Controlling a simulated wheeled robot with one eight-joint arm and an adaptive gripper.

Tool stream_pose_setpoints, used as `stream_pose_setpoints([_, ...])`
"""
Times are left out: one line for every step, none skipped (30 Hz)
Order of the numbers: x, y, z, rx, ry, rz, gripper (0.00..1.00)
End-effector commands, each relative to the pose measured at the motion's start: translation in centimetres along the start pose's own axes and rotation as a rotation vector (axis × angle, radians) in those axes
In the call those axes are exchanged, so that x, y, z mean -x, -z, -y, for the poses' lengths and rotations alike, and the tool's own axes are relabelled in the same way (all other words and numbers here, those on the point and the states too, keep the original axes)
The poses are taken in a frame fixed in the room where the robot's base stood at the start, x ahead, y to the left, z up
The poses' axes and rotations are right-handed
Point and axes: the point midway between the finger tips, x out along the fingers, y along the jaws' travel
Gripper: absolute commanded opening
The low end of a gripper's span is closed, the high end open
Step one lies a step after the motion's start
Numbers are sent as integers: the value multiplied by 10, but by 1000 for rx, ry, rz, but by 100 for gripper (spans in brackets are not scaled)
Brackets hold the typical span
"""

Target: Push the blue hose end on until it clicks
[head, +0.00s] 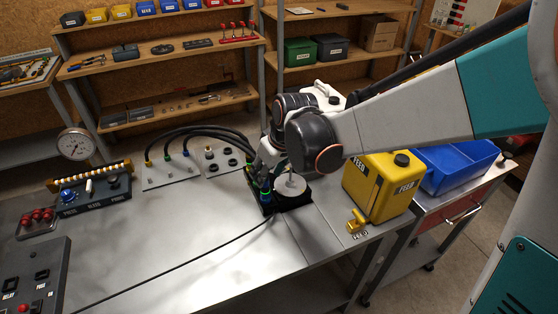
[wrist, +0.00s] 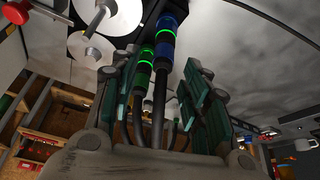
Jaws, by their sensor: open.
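The blue hose end (wrist: 166,42) is on a black hose and shows a lit green ring in the wrist view. It lies in line with a blue fitting at the dark pump block (head: 268,208); I cannot tell whether it is fully seated. The green hose end (wrist: 143,66) is beside it, also with lit green rings. My gripper (wrist: 160,68) is open, with its green-padded fingers on either side of the hoses, apart from them. In the head view my gripper (head: 264,172) is at the block's left side and partly hides the hose ends.
Black hoses (head: 205,132) arch from a plate (head: 170,178) on the left. A white disc (head: 290,186) tops the block. A yellow feed can (head: 378,187) and a blue bin (head: 455,165) stand to the right. The bench front is clear apart from a thin cable (head: 190,255).

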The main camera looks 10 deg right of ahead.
Motion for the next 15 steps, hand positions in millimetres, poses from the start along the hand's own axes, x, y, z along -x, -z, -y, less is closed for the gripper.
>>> stream_pose_setpoints([12,-3,3,2,1,0,42])
stream_pose_setpoints([17,-4,3,2,1,0,42])
stream_pose_setpoints([24,-4,4,2,1,0,42])
stream_pose_setpoints([29,-4,4,2,1,0,42])
stream_pose_setpoints([34,-4,4,2,1,0,42])
stream_pose_setpoints([41,-4,4,2,1,0,42])
stream_pose_setpoints([46,-4,4,3,1,0,42])
stream_pose_setpoints([50,-4,4,3,1,0,42])
stream_pose_setpoints([56,-4,4,3,1,0,42])
stream_pose_setpoints([60,-4,4,3,1,0,42])
stream_pose_setpoints([63,-4,4,4,1,0,42])
stream_pose_setpoints([67,-4,4,4,1,0,42])
stream_pose_setpoints([70,-4,4,4,1,0,42])
stream_pose_setpoints([72,-4,4,4,1,0,42])
stream_pose_setpoints([75,-4,4,4,1,0,42])
